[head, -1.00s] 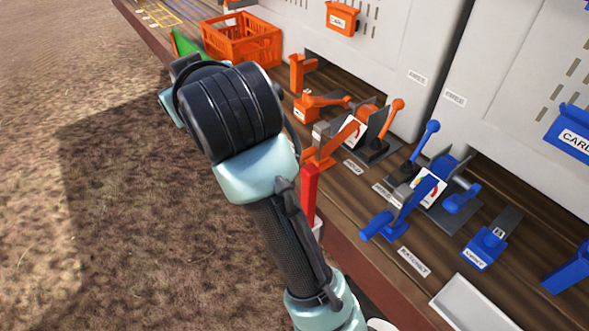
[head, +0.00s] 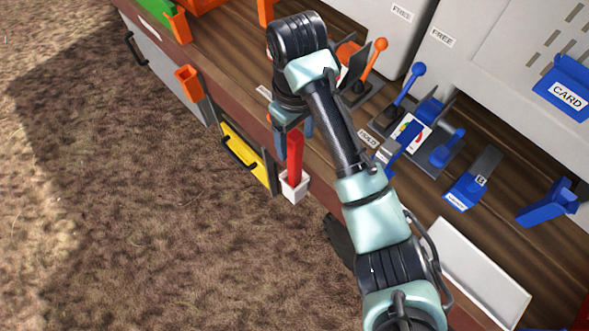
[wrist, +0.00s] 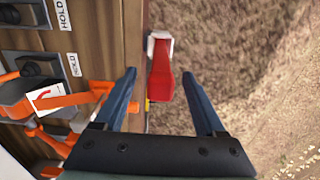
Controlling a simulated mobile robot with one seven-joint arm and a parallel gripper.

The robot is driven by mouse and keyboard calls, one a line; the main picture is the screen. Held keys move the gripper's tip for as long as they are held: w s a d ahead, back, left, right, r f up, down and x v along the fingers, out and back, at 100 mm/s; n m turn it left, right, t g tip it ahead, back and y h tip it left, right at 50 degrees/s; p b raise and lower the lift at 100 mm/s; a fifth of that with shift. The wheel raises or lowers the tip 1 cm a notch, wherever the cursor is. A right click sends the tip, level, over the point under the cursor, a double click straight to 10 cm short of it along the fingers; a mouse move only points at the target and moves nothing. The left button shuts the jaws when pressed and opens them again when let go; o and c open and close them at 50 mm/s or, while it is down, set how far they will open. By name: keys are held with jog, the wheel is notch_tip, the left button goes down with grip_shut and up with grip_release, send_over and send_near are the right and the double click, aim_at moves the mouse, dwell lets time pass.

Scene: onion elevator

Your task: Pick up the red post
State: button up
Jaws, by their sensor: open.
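The red post (head: 295,150) stands upright in a small white holder (head: 294,187) on the front edge of the wooden bench. In the wrist view the red post (wrist: 161,72) shows from above, with part of the white holder (wrist: 151,38) around it. My gripper (wrist: 165,72) is open, and the post's top shows between its two blue fingers, nearer the left one. In the head view my gripper (head: 292,125) is partly hidden by my arm and lies close to the post's upper part. I cannot tell whether a finger touches it.
Orange levers (wrist: 62,103) stand on the bench beside the left finger. Blue levers (head: 404,92) and a white tray (head: 480,270) lie to the right. A yellow panel (head: 240,155) hangs on the bench front. The ground in front is open.

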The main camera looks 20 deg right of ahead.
aim_at(295, 170)
jog(key=shift+w+a+f+b, duration=0.1)
jog(key=shift+f+b, duration=1.3)
jog(key=shift+f, duration=0.5)
jog(key=shift+f+p, duration=0.35)
jog(key=shift+f, duration=0.5)
grip_shut()
jog(key=shift+r, duration=0.1)
